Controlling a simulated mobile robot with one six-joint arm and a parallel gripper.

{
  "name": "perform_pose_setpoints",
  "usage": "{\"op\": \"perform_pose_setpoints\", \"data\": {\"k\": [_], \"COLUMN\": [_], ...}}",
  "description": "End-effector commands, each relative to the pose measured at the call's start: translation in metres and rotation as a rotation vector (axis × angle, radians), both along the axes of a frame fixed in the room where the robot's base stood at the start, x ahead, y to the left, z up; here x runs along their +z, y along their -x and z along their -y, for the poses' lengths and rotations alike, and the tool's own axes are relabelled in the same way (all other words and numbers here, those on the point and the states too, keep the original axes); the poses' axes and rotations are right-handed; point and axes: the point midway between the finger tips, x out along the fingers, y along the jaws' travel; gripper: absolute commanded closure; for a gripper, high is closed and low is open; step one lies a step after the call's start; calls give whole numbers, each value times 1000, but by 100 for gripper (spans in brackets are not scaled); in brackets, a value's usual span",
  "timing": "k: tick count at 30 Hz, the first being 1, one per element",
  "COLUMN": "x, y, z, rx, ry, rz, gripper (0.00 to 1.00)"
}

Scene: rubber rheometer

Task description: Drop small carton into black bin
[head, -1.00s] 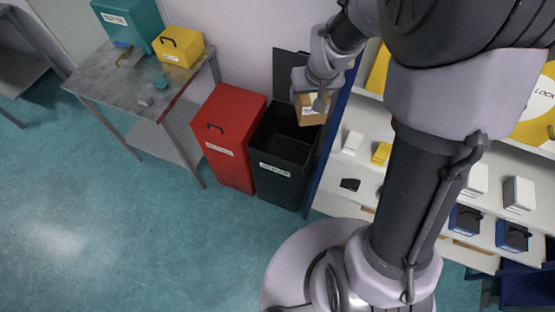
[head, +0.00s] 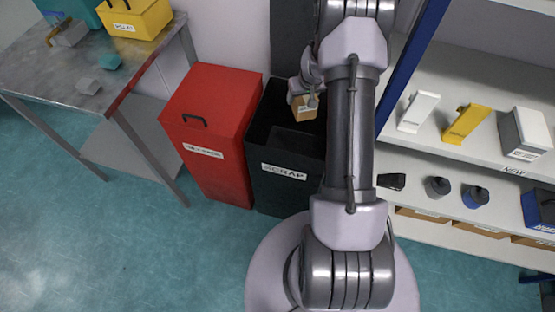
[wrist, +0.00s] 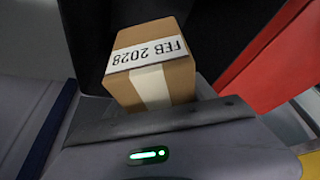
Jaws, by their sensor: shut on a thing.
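The small carton (head: 303,109) is a brown cardboard box. In the wrist view the carton (wrist: 158,72) shows a pale tape strip and a white label reading "FEB 2028". My gripper (head: 306,96) is shut on it. My arm hides the bin's right side. I cannot tell how high the carton is above the rim.
A red bin (head: 212,130) with a closed lid stands directly left of the black bin. A metal table (head: 60,75) with a yellow box (head: 135,18) is further left. White shelves (head: 455,85) with several small items are at the right. The floor at the lower left is clear.

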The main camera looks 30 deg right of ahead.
Motion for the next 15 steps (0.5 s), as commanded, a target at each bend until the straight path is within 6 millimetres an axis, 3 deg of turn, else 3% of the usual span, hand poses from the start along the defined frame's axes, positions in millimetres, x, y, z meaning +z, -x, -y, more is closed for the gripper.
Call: {"op": "perform_pose_setpoints", "data": {"k": [9, 15], "x": [-45, -62], "y": [1, 0], "z": [3, 3], "rx": [-3, -4], "ry": [0, 1], "rz": [1, 1], "gripper": [100, 100]}}
